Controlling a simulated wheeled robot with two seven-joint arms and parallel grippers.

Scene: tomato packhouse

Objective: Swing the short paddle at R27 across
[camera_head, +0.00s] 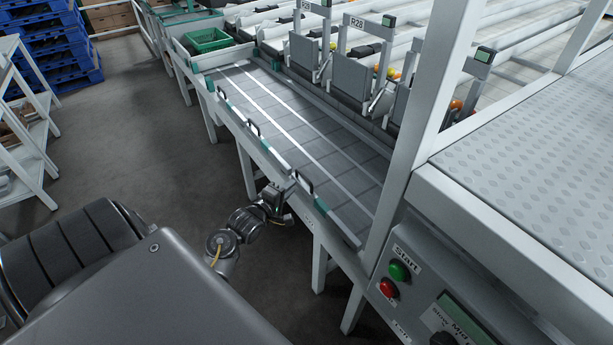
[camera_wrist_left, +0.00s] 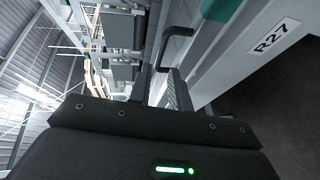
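The R27 label (camera_wrist_left: 273,38) is on the pale side rail in the left wrist view. Beside it is a black bent handle (camera_wrist_left: 178,38), with a teal piece (camera_wrist_left: 222,8) close by. In the head view, the nearest black handle (camera_head: 304,182) stands on the conveyor's outer rail, beside a teal strip (camera_head: 321,205). My left gripper (camera_head: 288,192) is just outside the rail, close to this handle. Its fingers (camera_wrist_left: 160,80) are apart and point at the handle; I cannot tell whether they touch it. My right gripper is not in view.
The grey belt (camera_head: 310,135) carries no tomatoes that I can see. More handles (camera_head: 254,128) line the rail. A green crate (camera_head: 207,40) sits at the far end. A control panel (camera_head: 420,295) with start button and a frame post (camera_head: 425,130) stand at right.

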